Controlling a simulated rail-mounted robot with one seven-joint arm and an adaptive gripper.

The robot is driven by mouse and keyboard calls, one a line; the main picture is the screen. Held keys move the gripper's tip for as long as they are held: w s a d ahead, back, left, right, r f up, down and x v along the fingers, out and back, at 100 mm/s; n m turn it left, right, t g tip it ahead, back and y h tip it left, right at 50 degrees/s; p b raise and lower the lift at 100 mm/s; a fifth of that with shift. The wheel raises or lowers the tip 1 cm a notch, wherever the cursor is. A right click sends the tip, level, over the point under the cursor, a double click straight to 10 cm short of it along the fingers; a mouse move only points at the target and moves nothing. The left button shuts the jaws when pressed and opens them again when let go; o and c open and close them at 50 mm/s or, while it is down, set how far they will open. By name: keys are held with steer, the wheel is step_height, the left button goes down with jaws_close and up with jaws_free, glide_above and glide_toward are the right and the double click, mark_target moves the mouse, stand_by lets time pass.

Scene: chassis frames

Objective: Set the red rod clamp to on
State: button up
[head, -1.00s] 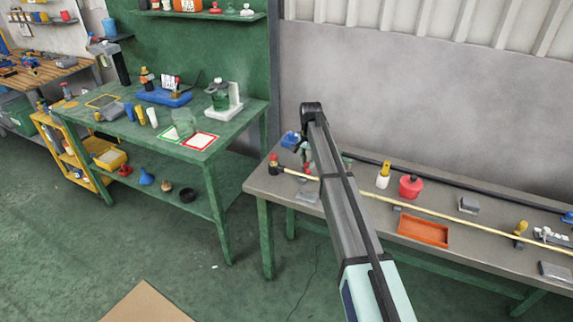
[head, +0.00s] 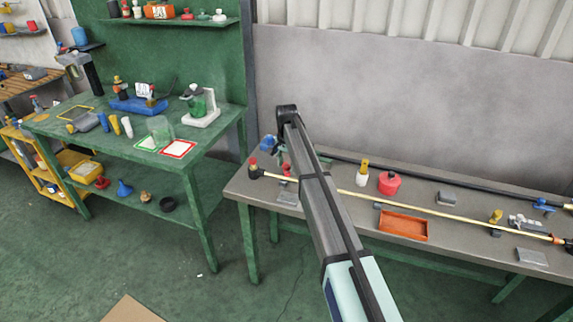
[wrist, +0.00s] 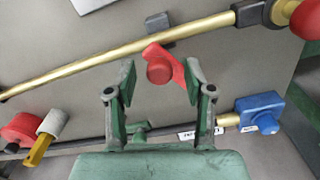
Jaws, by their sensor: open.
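The red rod clamp (wrist: 163,70), a red piece with a round knob and a short arm, lies between the two fingertips of my gripper (wrist: 160,76) in the wrist view. My gripper is open, with a gap on each side of the clamp. I cannot tell how far below the fingertips it is. The brass rod (wrist: 120,58) runs just beyond the clamp. In the head view, a small red part of the clamp (head: 287,170) shows beside my arm, which hides most of my gripper.
A blue clamp (wrist: 260,111) sits on the dark rod's brass end, near my right finger. A dark block (wrist: 250,13) and red end (wrist: 306,19) are on the brass rod. The bench (head: 330,215) also carries an orange tray (head: 403,225) and a red pot (head: 389,183).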

mark_target(287, 166)
step_height(287, 166, up, 12)
stand_by(0.6)
